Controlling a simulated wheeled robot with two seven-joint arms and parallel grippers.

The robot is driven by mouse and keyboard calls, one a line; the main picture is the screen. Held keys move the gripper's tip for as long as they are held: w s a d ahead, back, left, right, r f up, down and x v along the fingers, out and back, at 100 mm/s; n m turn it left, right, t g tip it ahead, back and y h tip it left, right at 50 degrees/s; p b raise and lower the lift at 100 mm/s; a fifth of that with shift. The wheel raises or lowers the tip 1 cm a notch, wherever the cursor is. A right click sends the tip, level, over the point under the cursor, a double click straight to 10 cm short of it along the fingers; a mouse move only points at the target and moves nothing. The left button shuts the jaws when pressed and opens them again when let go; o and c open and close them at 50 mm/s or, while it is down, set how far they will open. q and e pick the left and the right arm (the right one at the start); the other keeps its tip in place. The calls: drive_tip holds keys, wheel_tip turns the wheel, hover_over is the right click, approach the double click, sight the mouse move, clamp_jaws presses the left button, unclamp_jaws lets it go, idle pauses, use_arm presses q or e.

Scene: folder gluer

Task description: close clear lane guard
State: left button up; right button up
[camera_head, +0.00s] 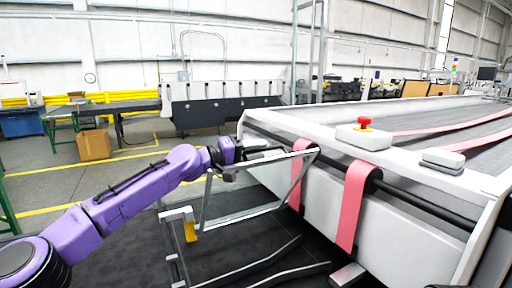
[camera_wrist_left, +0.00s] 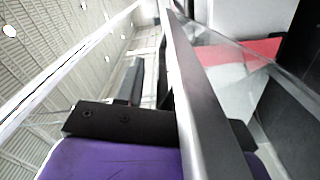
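The clear lane guard (camera_head: 204,203) is a see-through panel in a grey metal frame. It stands tilted out from the near left end of the white machine, its top rail sloping up to the right. My left gripper (camera_head: 258,158) is at this top rail, its black fingers spread. In the left wrist view, the guard's metal rail (camera_wrist_left: 190,80) runs lengthwise past my left gripper's fingers, with a gap beside one finger. The bar hides part of the gripper, so contact is unclear. My right gripper is not in view.
The white machine (camera_head: 415,225) with pink belts (camera_head: 354,205) fills the right side. A red button (camera_head: 364,122) sits on its corner box. Lower grey frame bars (camera_head: 262,262) stick out over the dark floor mat. A cardboard box (camera_head: 93,145) stands on open floor at left.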

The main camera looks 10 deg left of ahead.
use_arm(q)
drive_tip(key=shift+w+a+f, duration=0.1)
drive_tip(key=shift+w+f, duration=0.05)
drive_tip(key=shift+w, duration=0.1)
clamp_jaws()
drive_tip(key=s+d+f+m+b, duration=0.7)
drive_tip(key=s+f+b, duration=0.7)
drive_tip(key=b, duration=0.9)
drive_tip(key=shift+s+d+f, duration=0.25)
drive_tip(key=shift+d+f, duration=0.6)
drive_tip(key=shift+d, duration=0.5)
unclamp_jaws()
drive_tip(key=shift+d, duration=0.1)
